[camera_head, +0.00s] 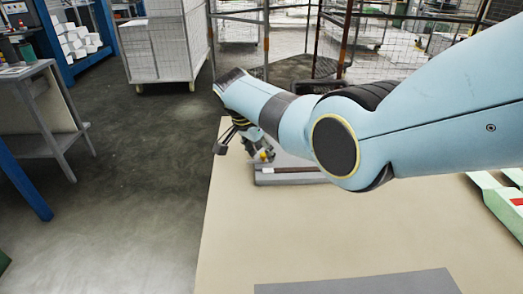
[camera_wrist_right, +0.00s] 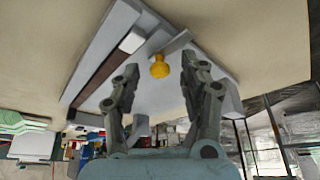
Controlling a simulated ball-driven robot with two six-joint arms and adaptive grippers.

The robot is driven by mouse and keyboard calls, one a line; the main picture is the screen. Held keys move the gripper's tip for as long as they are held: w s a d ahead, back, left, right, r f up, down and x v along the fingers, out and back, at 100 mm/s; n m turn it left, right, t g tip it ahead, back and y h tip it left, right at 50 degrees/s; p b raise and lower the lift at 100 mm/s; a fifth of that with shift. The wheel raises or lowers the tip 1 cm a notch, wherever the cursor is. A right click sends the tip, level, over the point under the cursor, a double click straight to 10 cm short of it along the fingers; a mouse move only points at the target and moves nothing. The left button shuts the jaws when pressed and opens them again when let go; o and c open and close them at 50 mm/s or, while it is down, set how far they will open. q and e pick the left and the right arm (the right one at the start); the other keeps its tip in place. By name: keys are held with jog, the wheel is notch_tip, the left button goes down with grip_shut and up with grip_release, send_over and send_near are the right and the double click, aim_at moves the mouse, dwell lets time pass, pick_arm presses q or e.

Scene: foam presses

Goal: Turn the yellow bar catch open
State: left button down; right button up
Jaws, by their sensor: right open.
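The yellow catch (camera_wrist_right: 160,67) shows as a small rounded yellow piece at the end of a grey bar on a pale grey press (camera_wrist_right: 103,40) in the right wrist view. My right gripper (camera_head: 248,148) is open, its two fingers apart on either side of the yellow piece in the wrist picture. I cannot tell whether they touch it. In the head view the yellow catch (camera_head: 265,156) is a small spot beside the gripper, and my right arm hides much of the press (camera_head: 262,178). My left gripper is not in view.
The press sits on a beige table (camera_head: 300,230) with bare room in front of it. A grey flat piece (camera_head: 360,284) lies at the table's near edge. Green and white parts (camera_head: 500,200) are at the right. A wheeled white cart (camera_head: 155,50) stands on the floor behind.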

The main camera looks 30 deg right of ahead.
jog(key=v, duration=1.2)
jog(key=shift+f, duration=0.1)
